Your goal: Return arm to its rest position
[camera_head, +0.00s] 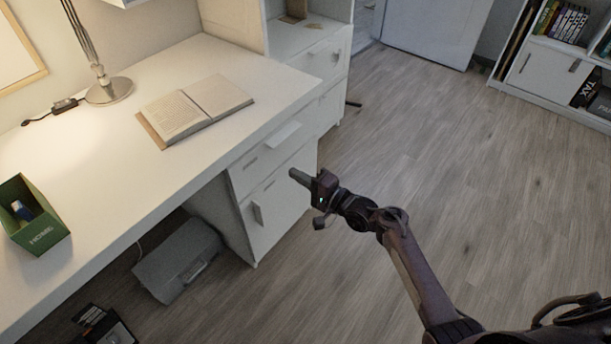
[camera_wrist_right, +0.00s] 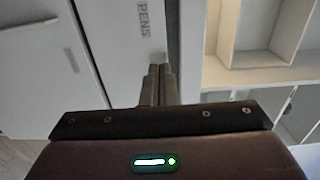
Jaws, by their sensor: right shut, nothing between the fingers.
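My right gripper (camera_head: 297,176) is at the end of my right arm, which comes in from the lower right in the head view. It appears in front of the desk's white drawer cabinet (camera_head: 287,205). In the right wrist view the right gripper (camera_wrist_right: 157,70) has its two fingers together with nothing between them. Beyond the fingers is a white front with the label PENS (camera_wrist_right: 144,18). I cannot tell how far the fingertips are from it. My left gripper is not in view.
The white desk (camera_head: 100,240) bears an open book (camera_head: 195,108), a lamp (camera_head: 109,90) and a green HOME box (camera_head: 38,222). A grey printer-like box (camera_head: 178,262) is under the desk. Wood floor (camera_head: 430,160) is free to the right. A bookshelf (camera_head: 540,65) stands at the far right.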

